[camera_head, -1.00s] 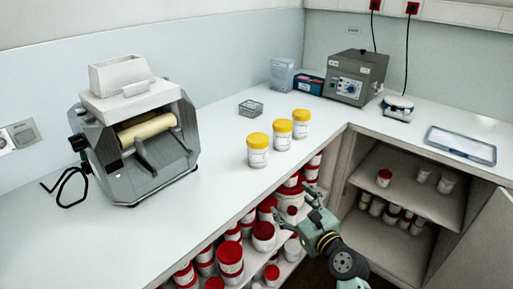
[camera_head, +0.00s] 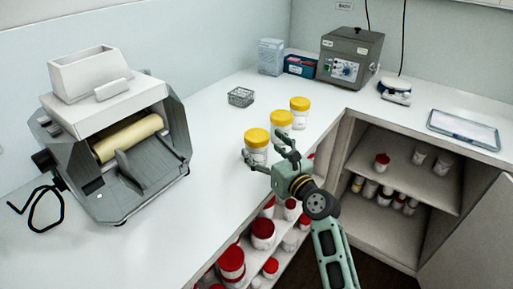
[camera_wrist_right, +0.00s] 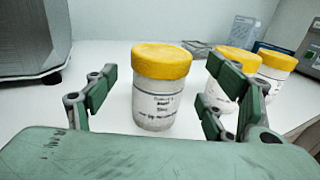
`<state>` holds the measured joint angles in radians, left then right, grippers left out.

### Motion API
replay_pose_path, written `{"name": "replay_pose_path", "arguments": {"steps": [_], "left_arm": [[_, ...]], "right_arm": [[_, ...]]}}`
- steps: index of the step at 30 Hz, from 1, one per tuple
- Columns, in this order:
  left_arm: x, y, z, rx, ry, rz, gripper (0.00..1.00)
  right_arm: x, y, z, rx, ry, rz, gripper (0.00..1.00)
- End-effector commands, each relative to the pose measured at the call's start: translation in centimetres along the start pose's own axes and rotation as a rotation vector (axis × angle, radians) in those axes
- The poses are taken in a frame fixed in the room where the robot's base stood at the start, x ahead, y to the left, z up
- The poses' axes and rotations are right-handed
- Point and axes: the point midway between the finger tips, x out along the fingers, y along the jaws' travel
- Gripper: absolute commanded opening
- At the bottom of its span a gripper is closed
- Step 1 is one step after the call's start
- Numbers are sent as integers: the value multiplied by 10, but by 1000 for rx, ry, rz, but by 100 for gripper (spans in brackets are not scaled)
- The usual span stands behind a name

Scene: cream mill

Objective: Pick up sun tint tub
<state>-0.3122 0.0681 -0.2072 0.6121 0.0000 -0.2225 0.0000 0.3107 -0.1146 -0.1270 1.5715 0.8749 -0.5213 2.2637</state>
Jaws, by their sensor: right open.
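Three white tubs with yellow lids stand upright in a row on the white counter; which one is the sun tint tub I cannot tell, as the labels are too small to read. The nearest tub (camera_head: 256,138) is right at my right gripper (camera_head: 264,149). In the right wrist view this tub (camera_wrist_right: 161,90) stands between the spread fingers, a little ahead, with gaps on both sides. The middle tub (camera_head: 281,120) and the far tub (camera_head: 300,105) stand behind it to the right. My right gripper is open and empty. My left gripper is out of view.
A grey roller mill (camera_head: 125,145) stands on the left of the counter. A wire basket (camera_head: 241,97) lies behind the tubs. A grey bath unit (camera_head: 350,57) stands in the corner. Red-lidded tubs (camera_head: 263,233) fill the shelves below the counter edge.

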Motion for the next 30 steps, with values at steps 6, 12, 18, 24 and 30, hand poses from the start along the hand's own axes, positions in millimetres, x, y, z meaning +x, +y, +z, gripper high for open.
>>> {"name": "replay_pose_path", "arguments": {"steps": [6, 12, 18, 24, 30], "left_arm": [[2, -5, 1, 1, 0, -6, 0], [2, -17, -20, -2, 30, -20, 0], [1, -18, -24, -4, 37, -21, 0], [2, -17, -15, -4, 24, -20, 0], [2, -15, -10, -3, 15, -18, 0]], "right_arm": [[30, -1, 1, -1, 0, 1, 76], [36, -1, 1, 0, 0, 1, 76], [36, -1, 1, 0, 0, 1, 71], [36, -1, 1, -1, 0, 1, 54], [36, -1, 1, -1, 0, 1, 36]]}}
